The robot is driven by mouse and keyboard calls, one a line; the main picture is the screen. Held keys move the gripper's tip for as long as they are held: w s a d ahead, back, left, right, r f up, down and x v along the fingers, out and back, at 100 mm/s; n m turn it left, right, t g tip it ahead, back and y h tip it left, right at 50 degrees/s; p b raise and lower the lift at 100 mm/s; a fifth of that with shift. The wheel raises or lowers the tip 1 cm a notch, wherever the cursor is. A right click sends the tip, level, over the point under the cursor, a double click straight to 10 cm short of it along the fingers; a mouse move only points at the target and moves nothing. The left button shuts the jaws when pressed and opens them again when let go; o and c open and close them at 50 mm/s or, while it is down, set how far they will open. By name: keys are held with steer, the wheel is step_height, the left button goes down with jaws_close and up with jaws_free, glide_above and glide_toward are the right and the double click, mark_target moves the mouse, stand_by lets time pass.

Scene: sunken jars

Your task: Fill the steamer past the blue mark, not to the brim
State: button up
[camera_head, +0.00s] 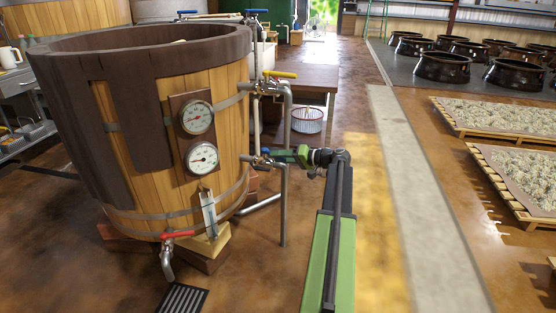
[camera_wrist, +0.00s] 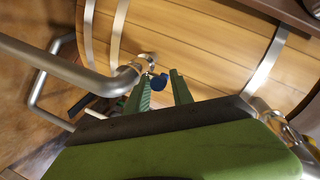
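The steamer (camera_head: 150,120) is a large wooden vat with a dark rim, at the left in the head view; its staves fill the back of the wrist view (camera_wrist: 200,40). Its water level and the blue mark cannot be made out. A pipe valve with a blue handle (camera_wrist: 160,82) sits low on the vat's right side. My gripper (camera_head: 290,156) reaches this valve from the right. In the wrist view, its green fingers (camera_wrist: 160,88) stand apart with the blue handle between or just beyond their tips; contact cannot be told.
A yellow-handled valve (camera_head: 280,74) sits above on the standing pipe (camera_head: 284,180). A red-handled drain valve (camera_head: 177,235) is at the vat's lower front, above a floor grate (camera_head: 183,299). Two dial gauges (camera_head: 196,117) and a small sight gauge (camera_head: 209,214) are on the front. Dark jars (camera_head: 442,68) stand far right.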

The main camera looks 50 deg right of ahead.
steer(key=shift+w+a+f, duration=0.1)
steer(key=shift+w+a, duration=0.1)
steer(key=shift+w, duration=0.3)
steer(key=shift+c, duration=0.5)
jaws_close()
stand_by(0.5)
